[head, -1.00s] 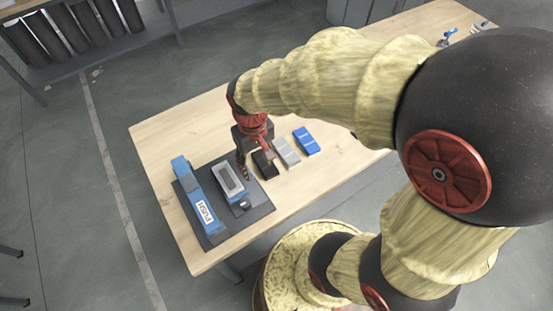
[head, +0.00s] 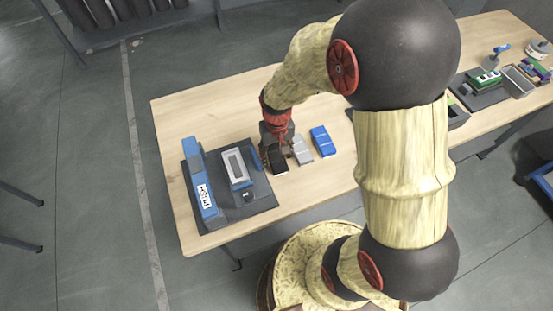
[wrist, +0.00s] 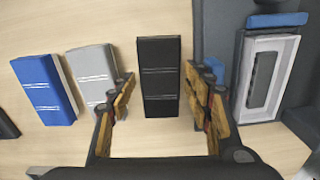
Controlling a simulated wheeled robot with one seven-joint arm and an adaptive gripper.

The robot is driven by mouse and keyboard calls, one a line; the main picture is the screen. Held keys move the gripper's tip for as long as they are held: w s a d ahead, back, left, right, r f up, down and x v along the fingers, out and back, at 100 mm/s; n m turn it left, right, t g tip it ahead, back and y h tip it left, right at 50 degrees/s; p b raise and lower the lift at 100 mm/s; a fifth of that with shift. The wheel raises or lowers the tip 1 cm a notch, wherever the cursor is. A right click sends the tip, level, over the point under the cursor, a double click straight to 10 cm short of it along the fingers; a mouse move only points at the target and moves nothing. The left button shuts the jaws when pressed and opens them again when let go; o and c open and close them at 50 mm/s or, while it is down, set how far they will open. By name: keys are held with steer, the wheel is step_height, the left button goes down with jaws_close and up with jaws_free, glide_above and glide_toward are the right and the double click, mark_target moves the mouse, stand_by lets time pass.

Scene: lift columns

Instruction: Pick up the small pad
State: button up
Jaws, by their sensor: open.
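Three flat pads lie in a row on the wooden table: a black one (wrist: 160,78), a grey one (wrist: 93,74) and a blue one (wrist: 44,89). In the head view, the black pad (head: 279,161) is partly hidden by my gripper (head: 272,152); the grey pad (head: 302,149) and blue pad (head: 322,141) are to its right. In the wrist view my gripper (wrist: 160,92) is open, its fingers at either side of the black pad without visible contact. The left finger overlaps the grey pad's edge in the picture. I cannot tell which is the small pad.
Left of the pads, a dark base plate (head: 262,202) carries a blue press-like fixture (head: 196,170) and a tray with a white frame (head: 235,166). Bare table (head: 170,125) lies behind them. Other trays and parts (head: 490,80) stand at the far right.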

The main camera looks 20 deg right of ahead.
step_height(320, 180, down, 2)
steer(key=shift+c, duration=0.4)
steer(key=c, duration=0.9)
